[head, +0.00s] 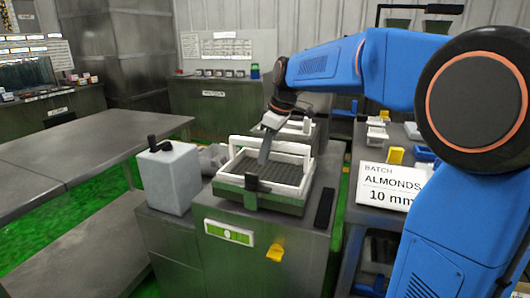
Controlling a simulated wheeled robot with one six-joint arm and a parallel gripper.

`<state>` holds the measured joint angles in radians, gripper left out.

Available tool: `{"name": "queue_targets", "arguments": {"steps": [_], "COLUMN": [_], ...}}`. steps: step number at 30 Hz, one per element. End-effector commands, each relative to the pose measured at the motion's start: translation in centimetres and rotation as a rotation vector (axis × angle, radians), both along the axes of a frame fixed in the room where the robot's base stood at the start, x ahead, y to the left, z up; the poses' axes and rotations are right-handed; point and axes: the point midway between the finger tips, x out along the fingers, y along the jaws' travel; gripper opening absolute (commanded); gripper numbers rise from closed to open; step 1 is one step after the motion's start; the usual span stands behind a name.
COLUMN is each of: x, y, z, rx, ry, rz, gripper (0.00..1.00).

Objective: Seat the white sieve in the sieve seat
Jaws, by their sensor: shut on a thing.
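The white sieve (293,148) is a white-framed tray with a dark mesh floor, in the middle of the head view. It is at the sieve seat (262,199), a dark green-grey frame on top of a metal cabinet. I cannot tell whether the sieve sits flush in the seat or slightly above it. My gripper (265,153) comes down from behind at the sieve and is shut on it. The fingertips and the exact grip point are too small to make out. A black block (251,187) stands at the front of the seat.
A white box with a black crank (168,177) stands left of the seat. A dark bar (325,208) lies to its right. A sign reading "ALMONDS 10 mm" (389,187) and a yellow piece (395,155) are further right. A bare metal table (75,155) is at left.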

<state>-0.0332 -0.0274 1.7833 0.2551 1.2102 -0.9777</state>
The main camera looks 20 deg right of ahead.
Motion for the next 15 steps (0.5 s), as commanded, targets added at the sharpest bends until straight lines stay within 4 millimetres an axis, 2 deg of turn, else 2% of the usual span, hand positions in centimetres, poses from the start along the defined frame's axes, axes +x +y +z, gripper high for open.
{"name": "queue_targets", "arguments": {"steps": [15], "x": [0.03], "y": [0.01], "z": [-0.92], "rx": [0.0], "ry": [-0.001], "rz": [0.0], "gripper": [0.0]}}
